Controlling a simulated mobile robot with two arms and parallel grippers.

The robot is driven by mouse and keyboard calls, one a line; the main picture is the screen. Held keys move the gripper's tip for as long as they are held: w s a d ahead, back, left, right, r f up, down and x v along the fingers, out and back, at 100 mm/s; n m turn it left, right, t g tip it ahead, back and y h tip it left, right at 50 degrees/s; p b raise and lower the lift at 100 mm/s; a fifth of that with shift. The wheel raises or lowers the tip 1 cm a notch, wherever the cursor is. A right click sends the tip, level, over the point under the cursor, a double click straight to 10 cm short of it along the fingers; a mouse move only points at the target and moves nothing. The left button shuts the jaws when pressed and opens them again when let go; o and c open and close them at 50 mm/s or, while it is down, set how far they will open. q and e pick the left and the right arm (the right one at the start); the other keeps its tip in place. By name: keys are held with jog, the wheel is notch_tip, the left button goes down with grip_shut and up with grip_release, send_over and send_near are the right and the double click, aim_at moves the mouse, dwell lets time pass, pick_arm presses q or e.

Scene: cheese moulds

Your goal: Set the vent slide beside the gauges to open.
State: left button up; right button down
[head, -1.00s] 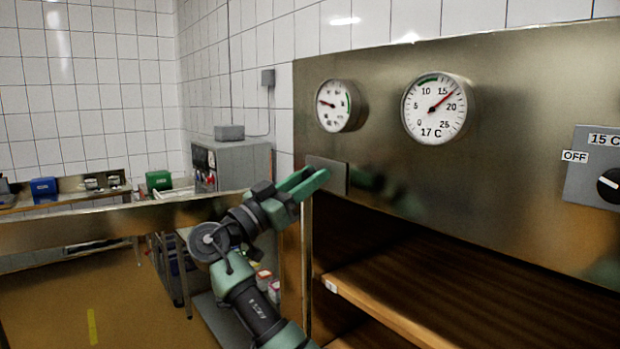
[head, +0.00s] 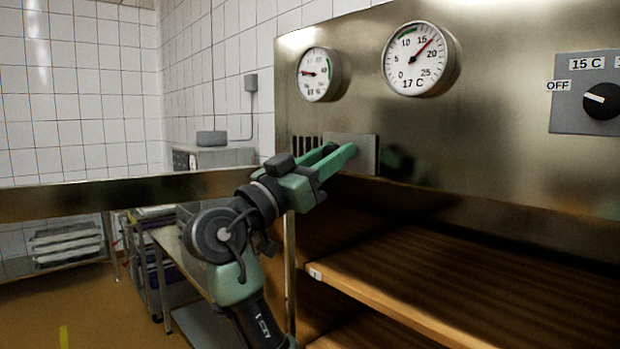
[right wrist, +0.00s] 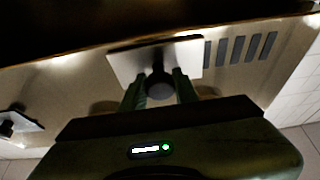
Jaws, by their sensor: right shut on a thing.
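The vent slide is a flat grey plate (head: 366,146) on the steel panel, below the two round gauges. Dark vertical vent slots (head: 304,145) show uncovered at its left. In the right wrist view the plate (right wrist: 124,62) carries a dark round knob (right wrist: 158,86), and several slots (right wrist: 238,49) lie bare beside it. My right gripper (head: 341,154) has its green fingers on either side of that knob, shut on it; the fingers also show in the right wrist view (right wrist: 158,80). The knob is hidden in the head view. My left gripper is not in view.
The left gauge (head: 313,75) and the 17 C gauge (head: 412,62) sit above the slide. A dial box (head: 568,112) marked OFF and 15 C is at the far right. Wooden shelves (head: 430,280) lie below the panel. A steel cart (head: 185,270) stands behind my arm.

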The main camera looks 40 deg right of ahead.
jog(key=shift+s, duration=0.7)
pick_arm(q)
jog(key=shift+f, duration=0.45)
pick_arm(e)
jog(key=shift+w, duration=0.1)
jog(key=c, duration=1.2)
grip_release()
jog(key=shift+o, duration=0.6)
jog(key=shift+s, duration=0.25)
jog(key=shift+w+a+f+b, duration=0.1)
jog(key=shift+a+f+b, duration=0.1)
jog(key=shift+b, duration=0.1)
pick_arm(q)
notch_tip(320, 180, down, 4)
jog(key=b, duration=0.3)
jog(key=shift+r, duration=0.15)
pick_arm(e)
jog(key=v, duration=0.7)
jog(key=shift+a, duration=0.2)
